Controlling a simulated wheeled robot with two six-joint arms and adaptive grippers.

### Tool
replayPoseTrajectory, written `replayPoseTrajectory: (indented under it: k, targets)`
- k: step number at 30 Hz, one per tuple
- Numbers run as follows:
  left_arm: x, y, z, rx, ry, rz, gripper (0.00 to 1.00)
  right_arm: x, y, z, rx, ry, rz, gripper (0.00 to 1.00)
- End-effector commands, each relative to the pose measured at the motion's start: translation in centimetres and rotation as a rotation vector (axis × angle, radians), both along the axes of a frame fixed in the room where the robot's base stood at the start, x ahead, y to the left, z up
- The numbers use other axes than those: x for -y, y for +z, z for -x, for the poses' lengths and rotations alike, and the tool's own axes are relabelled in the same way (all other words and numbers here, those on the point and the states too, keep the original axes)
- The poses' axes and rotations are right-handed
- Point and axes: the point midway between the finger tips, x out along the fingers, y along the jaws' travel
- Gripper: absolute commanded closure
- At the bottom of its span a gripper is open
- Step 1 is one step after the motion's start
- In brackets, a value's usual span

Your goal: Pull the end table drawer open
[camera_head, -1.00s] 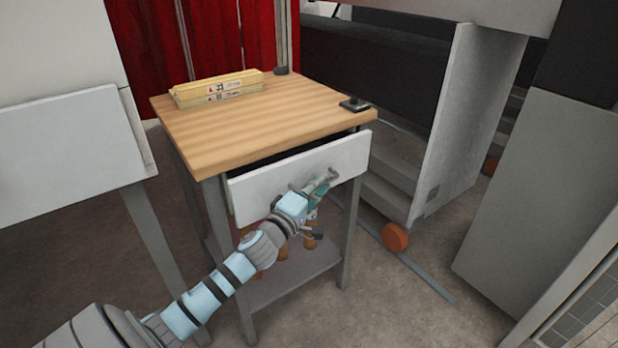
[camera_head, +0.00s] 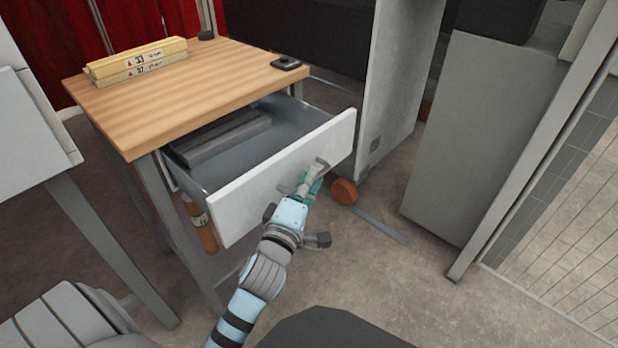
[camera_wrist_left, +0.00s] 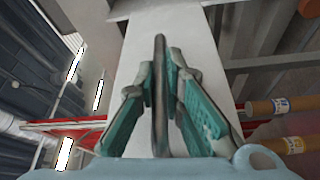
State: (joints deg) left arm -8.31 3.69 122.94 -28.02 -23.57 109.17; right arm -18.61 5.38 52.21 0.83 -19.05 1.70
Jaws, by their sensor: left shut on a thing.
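The end table (camera_head: 185,92) has a wooden top and grey legs. Its white-fronted drawer (camera_head: 285,180) stands well open, and a dark grey block-like item (camera_head: 225,135) lies inside. My left gripper (camera_head: 311,178) is at the drawer front, shut on the drawer handle (camera_head: 318,164). In the left wrist view the handle (camera_wrist_left: 160,95) runs as a dark bar between the two teal fingers (camera_wrist_left: 163,85), with the white drawer front behind it. My right gripper is in neither view.
Yellow boxes (camera_head: 135,62) and a small black item (camera_head: 286,63) lie on the table top. A grey cabinet (camera_head: 470,140) stands at the right, near an orange wheel (camera_head: 344,191).

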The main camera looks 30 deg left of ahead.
Motion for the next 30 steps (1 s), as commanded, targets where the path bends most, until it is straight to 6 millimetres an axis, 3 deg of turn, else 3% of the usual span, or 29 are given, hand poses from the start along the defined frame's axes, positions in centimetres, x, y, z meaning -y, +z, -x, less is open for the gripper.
replayPoseTrajectory:
  k: [8,9,12,21,25,30]
  targets:
    - [0.0,0.2,0.0,0.003,0.0,-0.001,1.0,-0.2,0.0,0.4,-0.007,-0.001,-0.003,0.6]
    - [0.0,0.2,0.0,0.003,-0.001,-0.001,0.86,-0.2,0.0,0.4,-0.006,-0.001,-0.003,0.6]
    - [0.0,0.1,0.0,0.003,-0.001,-0.001,0.7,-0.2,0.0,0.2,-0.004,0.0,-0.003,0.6]
    - [0.1,0.0,0.1,0.001,-0.001,0.001,0.7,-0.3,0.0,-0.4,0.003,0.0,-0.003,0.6]
    - [0.4,-0.2,1.9,-0.001,-0.001,0.001,0.7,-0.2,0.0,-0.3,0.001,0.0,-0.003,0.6]
    - [1.1,-0.4,5.6,-0.001,-0.001,0.002,0.7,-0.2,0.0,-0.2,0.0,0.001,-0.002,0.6]
